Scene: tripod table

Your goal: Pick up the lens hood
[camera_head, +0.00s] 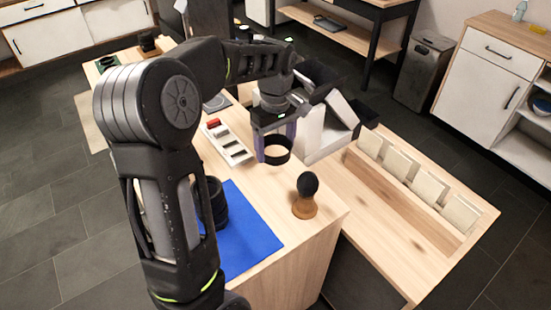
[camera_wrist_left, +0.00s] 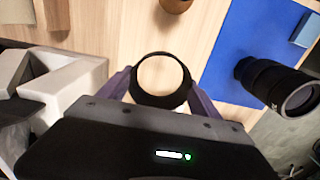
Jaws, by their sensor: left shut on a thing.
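The lens hood (camera_head: 264,157) is a short black open ring. In the head view it hangs just below my left gripper (camera_head: 274,142), with the wooden table top seen through it. In the left wrist view the lens hood (camera_wrist_left: 161,101) sits between the two purple-grey fingers of my left gripper (camera_wrist_left: 160,84), one on each side. The left gripper is shut on it. The ring appears held above the table, though the exact gap is hard to judge. My right gripper is not in view.
A black lens (camera_head: 215,203) stands on a blue mat (camera_head: 250,232), partly behind my left arm. A dark-knobbed wooden-based object (camera_head: 306,195) stands near the table edge. A white slotted tray (camera_head: 226,143) and a white stand (camera_head: 318,135) are close to the gripper.

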